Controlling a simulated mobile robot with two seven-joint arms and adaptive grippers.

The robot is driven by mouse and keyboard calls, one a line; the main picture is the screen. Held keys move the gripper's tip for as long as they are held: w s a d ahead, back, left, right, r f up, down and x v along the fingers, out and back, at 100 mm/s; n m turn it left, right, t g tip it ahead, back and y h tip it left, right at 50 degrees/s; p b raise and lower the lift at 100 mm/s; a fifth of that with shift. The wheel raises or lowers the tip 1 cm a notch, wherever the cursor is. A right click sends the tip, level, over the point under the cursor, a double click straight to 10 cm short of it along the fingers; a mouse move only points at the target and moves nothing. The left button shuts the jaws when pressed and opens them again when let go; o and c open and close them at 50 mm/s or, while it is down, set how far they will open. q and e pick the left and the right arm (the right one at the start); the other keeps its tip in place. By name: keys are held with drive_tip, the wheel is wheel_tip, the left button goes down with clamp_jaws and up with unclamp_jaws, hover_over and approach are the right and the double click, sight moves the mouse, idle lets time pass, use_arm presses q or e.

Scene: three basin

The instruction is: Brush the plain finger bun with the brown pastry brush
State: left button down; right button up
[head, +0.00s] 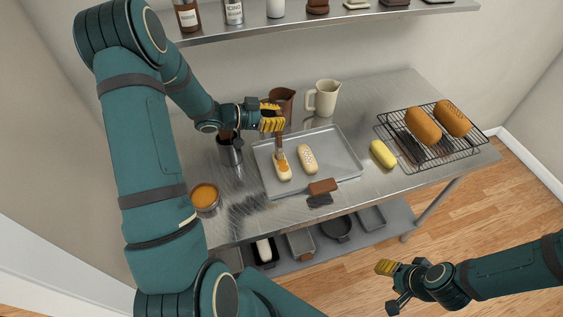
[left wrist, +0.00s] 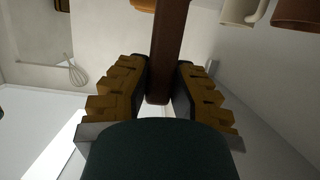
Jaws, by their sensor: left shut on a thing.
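My left gripper (head: 272,118) is shut on the brown pastry brush (head: 280,144), gripping its handle above the tray. The brush handle also shows between the fingers in the left wrist view (left wrist: 168,50). The brush points down, its tip at the upper part of the plain finger bun (head: 284,174). Orange glaze shows on that bun's top; the exact contact is too small to tell. The bun lies on the left of the grey tray (head: 340,144). A dotted finger bun (head: 307,159) lies to its right. My right gripper (head: 389,285) is open and empty, away from the table.
A bowl of orange glaze (head: 205,196) and a metal pot (head: 231,154) stand left of the tray. Brown (head: 284,98) and cream (head: 324,98) jugs stand behind. A brown-and-dark tool (head: 322,187) lies at the tray's front edge. A yellow bun (head: 383,154) and rack (head: 455,152) with loaves are right.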

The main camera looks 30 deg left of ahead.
idle(0.8)
use_arm(q)
drive_tip(key=shift+s+d, duration=1.45)
drive_tip(key=shift+d, duration=0.3)
drive_tip(key=shift+s+d, duration=0.3)
drive_tip(key=shift+d, duration=0.05)
drive_tip(key=shift+r, duration=1)
drive_tip(key=shift+r, duration=2)
